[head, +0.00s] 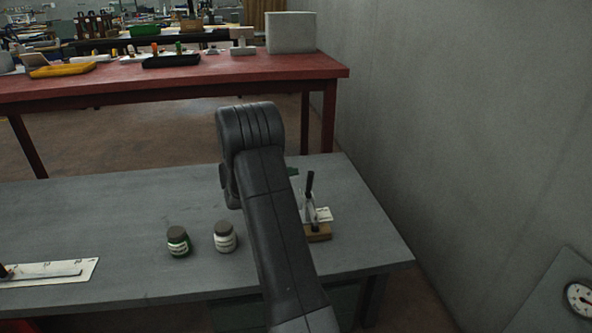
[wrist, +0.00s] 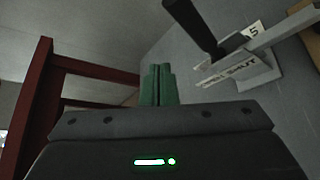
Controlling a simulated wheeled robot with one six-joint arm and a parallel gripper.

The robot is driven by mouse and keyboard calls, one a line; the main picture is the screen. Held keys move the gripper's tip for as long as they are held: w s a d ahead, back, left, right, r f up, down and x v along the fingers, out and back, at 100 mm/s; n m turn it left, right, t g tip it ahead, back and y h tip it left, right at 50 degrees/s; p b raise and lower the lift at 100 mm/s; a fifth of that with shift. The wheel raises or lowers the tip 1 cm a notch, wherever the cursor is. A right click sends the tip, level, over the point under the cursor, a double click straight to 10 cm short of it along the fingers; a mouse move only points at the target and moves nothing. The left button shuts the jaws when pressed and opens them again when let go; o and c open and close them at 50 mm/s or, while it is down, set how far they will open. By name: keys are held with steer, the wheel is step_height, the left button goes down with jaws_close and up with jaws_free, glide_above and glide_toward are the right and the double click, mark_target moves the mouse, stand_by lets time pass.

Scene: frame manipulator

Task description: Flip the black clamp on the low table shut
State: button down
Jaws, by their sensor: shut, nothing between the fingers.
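The clamp stands on a small wooden base (head: 318,233) near the right end of the low grey table (head: 120,212). Its black handle (head: 310,184) points up in the head view, above pale metal parts and a white tag. The wrist view shows the black handle (wrist: 190,25) slanting at upper right, with a metal bar, a plate reading OPEN and SHUT (wrist: 228,72) and a tag marked 5 (wrist: 254,30). My gripper (wrist: 157,84) has its green fingers together and empty, left of the clamp in the wrist view and apart from it. My arm hides most of it in the head view.
A white plate with a strip (head: 50,272) lies at the table's left. A red table (head: 200,75) stands behind. A grey wall (head: 440,120) rises at right, beside a gauge (head: 580,299).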

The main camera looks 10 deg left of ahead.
steer(key=s+a+p, duration=0.1)
steer(key=s+a, duration=0.3)
steer(key=s, duration=0.2)
steer(key=shift+a+f+p, duration=0.3)
steer(key=shift+f, duration=0.15)
steer(key=shift+w, duration=0.15)
